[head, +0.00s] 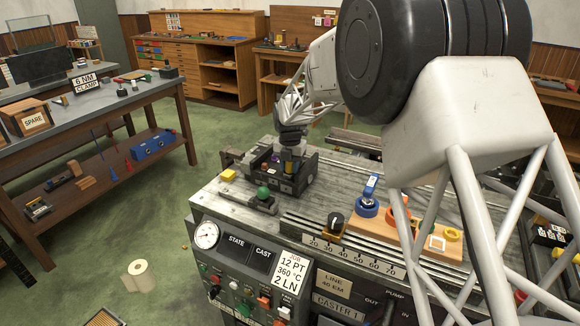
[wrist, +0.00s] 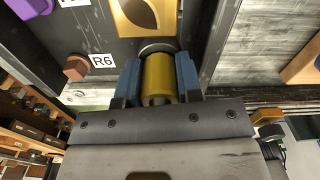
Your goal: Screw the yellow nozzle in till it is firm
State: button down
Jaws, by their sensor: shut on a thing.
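In the wrist view the yellow nozzle (wrist: 159,74) is a short yellow cylinder between the two blue fingers of my gripper (wrist: 160,78). The fingers are shut on it from both sides. Its far end meets a dark round collar (wrist: 158,46) below a brass-coloured plate (wrist: 145,14). How far the thread is in cannot be seen. In the head view my gripper (head: 291,160) is down at the dark casting unit (head: 303,178) on the caster's bench top, and the nozzle is mostly hidden there.
A label R6 (wrist: 102,61) and a brown block (wrist: 75,68) are beside the nozzle. On the caster top (head: 235,204) are a green knob (head: 263,192), a yellow block (head: 228,175), and a wooden board (head: 385,232) with blue, orange and yellow rings. My arm covers the right side.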

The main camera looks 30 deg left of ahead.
jog(key=shift+m, duration=0.3)
jog(key=shift+m, duration=0.4)
jog(key=c, duration=1.2)
grip_release()
jog(key=shift+m, duration=0.4)
jog(key=o, duration=0.5)
jog(key=shift+r, duration=3.9)
